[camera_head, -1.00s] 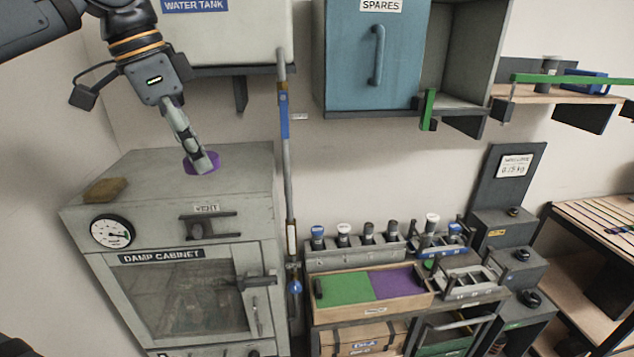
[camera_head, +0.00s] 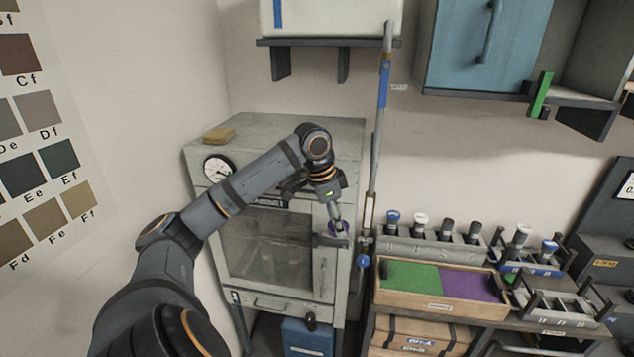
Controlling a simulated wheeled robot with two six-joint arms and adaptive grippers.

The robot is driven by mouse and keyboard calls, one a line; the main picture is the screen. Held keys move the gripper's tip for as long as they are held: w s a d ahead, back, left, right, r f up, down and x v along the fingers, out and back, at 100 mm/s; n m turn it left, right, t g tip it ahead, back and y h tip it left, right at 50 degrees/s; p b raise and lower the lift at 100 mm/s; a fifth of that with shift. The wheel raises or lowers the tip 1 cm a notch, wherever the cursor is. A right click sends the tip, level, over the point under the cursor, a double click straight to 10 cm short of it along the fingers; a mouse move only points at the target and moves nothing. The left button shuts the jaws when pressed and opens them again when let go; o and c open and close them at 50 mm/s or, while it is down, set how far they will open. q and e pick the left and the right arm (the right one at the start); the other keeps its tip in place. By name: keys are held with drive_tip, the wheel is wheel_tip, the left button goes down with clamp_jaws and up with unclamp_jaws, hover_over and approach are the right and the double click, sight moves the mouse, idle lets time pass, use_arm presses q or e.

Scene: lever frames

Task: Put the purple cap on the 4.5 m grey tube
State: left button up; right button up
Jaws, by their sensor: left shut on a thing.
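My left gripper (camera_head: 339,232) is in front of the damp cabinet's upper right side, left of the blue and grey vertical pipe. It is shut on the purple cap (camera_head: 333,229), which shows only partly around the fingers. Several tubes stand in a grey rack (camera_head: 440,252) to the right: one blue-topped (camera_head: 393,218), one white-topped (camera_head: 420,221), and two dark-topped (camera_head: 447,229). I cannot tell which tube is the 4.5 m grey one; their labels are too small to read. My right gripper is not in view.
The vertical pipe (camera_head: 376,150) stands between my gripper and the rack. A tray with green and purple halves (camera_head: 410,276) lies in front of the rack. A second rack (camera_head: 556,308) is at the right. A brown block (camera_head: 219,135) lies on the damp cabinet (camera_head: 290,131).

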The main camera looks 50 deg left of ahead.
use_arm(q)
drive_tip(key=w+d+f+n+b, duration=0.15)
drive_tip(key=d+f, duration=0.25)
drive_tip(key=f, duration=0.4)
drive_tip(key=w+d+f+b, duration=0.25)
drive_tip(key=d+f, duration=0.25)
drive_tip(key=f, duration=0.3)
drive_tip(key=s+d+f+n+b, duration=0.1)
drive_tip(key=d+f+n, duration=0.1)
drive_tip(key=d+f, duration=0.2)
drive_tip(key=s+d+f+n+y+b, duration=0.1)
drive_tip(key=d+f, duration=0.4)
drive_tip(key=d, duration=0.5)
drive_tip(key=shift+s+n+y, duration=0.25)
drive_tip(key=shift+n+y, duration=0.05)
drive_tip(key=shift+n, duration=0.45)
